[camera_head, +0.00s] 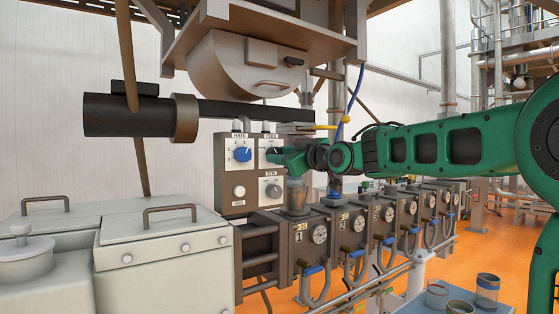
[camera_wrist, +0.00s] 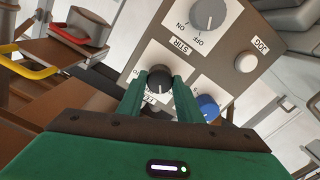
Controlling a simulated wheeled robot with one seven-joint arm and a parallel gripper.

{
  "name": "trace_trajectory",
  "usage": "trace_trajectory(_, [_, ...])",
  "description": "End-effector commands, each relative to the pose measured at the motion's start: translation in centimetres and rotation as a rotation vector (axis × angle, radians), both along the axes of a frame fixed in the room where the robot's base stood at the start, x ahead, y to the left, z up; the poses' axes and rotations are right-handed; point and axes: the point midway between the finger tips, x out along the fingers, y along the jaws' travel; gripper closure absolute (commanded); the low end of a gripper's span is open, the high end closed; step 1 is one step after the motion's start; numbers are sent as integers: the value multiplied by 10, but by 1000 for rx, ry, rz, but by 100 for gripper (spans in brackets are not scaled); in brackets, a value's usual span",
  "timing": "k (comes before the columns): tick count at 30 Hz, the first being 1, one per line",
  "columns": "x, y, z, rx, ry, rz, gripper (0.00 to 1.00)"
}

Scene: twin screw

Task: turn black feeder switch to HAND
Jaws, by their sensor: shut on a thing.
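The black feeder switch (camera_wrist: 158,78) is a round knob on the grey control panel. In the wrist view it sits between the two green fingers of my gripper (camera_wrist: 160,92), which are shut on it. Its label below is partly covered by the fingers, and I cannot tell its pointer's exact setting. In the head view my gripper (camera_head: 281,156) reaches the panel (camera_head: 220,172) from the right and hides most of the black switch.
Close by on the panel are a blue knob (camera_head: 242,154), a grey STIR knob (camera_head: 273,190) and a white JOG button (camera_head: 238,191). A yellow-handled lever (camera_head: 325,127) is above my gripper.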

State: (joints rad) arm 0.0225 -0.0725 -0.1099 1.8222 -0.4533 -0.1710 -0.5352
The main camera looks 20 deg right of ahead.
Motion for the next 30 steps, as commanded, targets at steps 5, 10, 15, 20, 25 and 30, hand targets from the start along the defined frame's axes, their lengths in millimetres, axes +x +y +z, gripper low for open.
trace_trajectory(5, [0,-2,-1,-144,-44,-3,90])
trace_trajectory(10, [0,-2,-1,-255,-79,-3,90])
trace_trajectory(15, [0,-1,-2,-333,-104,-2,90])
trace_trajectory(20, [0,-1,-2,-378,-119,-1,90])
trace_trajectory(25, [0,-1,-2,-398,-124,0,90])
trace_trajectory(30, [0,-1,-2,-402,-125,0,90])
